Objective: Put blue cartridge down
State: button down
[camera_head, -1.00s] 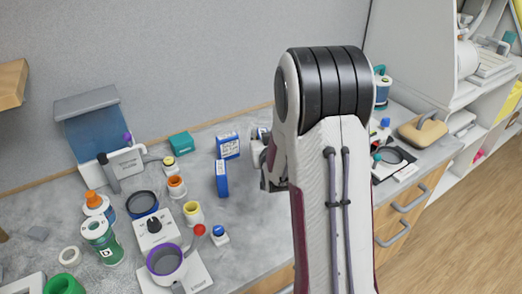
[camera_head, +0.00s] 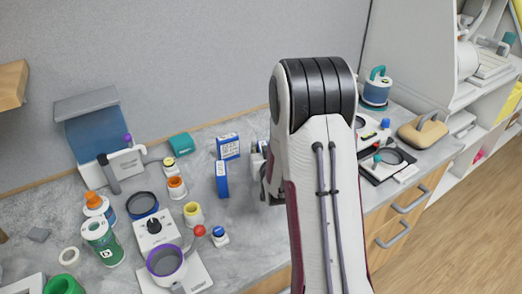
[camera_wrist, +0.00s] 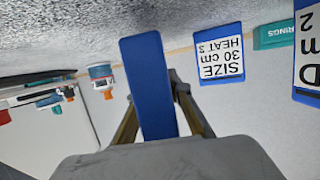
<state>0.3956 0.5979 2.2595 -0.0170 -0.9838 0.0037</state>
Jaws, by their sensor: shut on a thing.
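The blue cartridge (camera_wrist: 150,88) is a plain blue slab in the middle of the wrist view. My gripper (camera_wrist: 153,92) is shut on it, with a finger along each side. The wrist view is upside down, with the grey counter at the top. The cartridge's far end is close to the counter; I cannot tell if it touches. In the head view my arm hides the held cartridge and most of my gripper.
Two blue labelled boxes (camera_head: 228,146) (camera_head: 221,178) stand left of my gripper. A teal box (camera_head: 181,144) is behind them. Cups and a stirrer (camera_head: 153,232) crowd the left.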

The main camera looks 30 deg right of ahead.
jog(key=shift+f, duration=0.6)
jog(key=shift+f, duration=0.15)
jog(key=c, duration=1.8)
grip_release()
jog(key=shift+c, duration=0.2)
jog(key=shift+r, duration=0.2)
jog(key=shift+v, duration=3.7)
jog(key=shift+r, duration=0.15)
